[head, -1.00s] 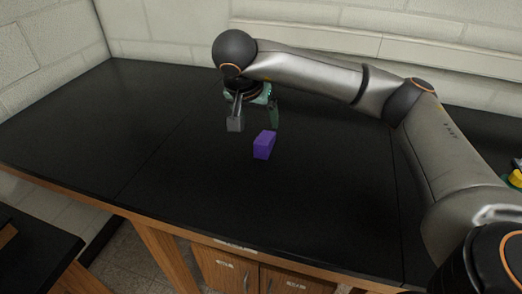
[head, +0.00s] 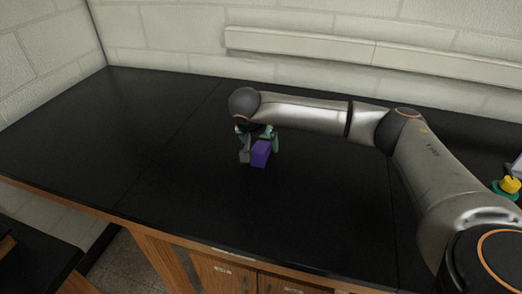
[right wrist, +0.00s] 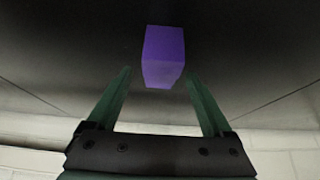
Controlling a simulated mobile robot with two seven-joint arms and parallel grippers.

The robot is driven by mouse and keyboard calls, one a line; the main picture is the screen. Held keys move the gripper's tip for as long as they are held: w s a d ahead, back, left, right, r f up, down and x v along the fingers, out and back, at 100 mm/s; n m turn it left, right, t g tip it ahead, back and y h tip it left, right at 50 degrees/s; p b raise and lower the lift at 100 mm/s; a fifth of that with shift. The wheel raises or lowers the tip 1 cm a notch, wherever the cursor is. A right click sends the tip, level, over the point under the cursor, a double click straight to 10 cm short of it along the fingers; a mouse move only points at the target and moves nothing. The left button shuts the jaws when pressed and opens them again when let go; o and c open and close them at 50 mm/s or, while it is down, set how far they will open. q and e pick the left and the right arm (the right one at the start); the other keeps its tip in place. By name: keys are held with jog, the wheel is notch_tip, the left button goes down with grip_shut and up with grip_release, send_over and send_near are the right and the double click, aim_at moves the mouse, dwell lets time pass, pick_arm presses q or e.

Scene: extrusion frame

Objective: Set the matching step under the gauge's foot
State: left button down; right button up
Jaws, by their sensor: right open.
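A purple block (head: 261,153) stands on the black bench top near the middle of the head view. My right gripper (head: 259,146) is open and low around the block's upper part; contact cannot be told. In the right wrist view the block (right wrist: 163,57) shows between and just beyond the green fingertips of my right gripper (right wrist: 159,73). A small grey piece shows left of the block in the head view; I cannot tell whether it belongs to the gripper. My left gripper is not in view. No gauge can be made out for sure.
A yellow and green object (head: 508,186) is partly visible at the far right edge. The black bench top (head: 130,130) is clear to the left. A block wall with a pale rail (head: 310,48) stands behind the bench.

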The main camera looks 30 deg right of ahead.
jog(key=shift+w+d+f, duration=0.1)
jog(key=shift+f, duration=0.1)
grip_shut()
dwell(0.6)
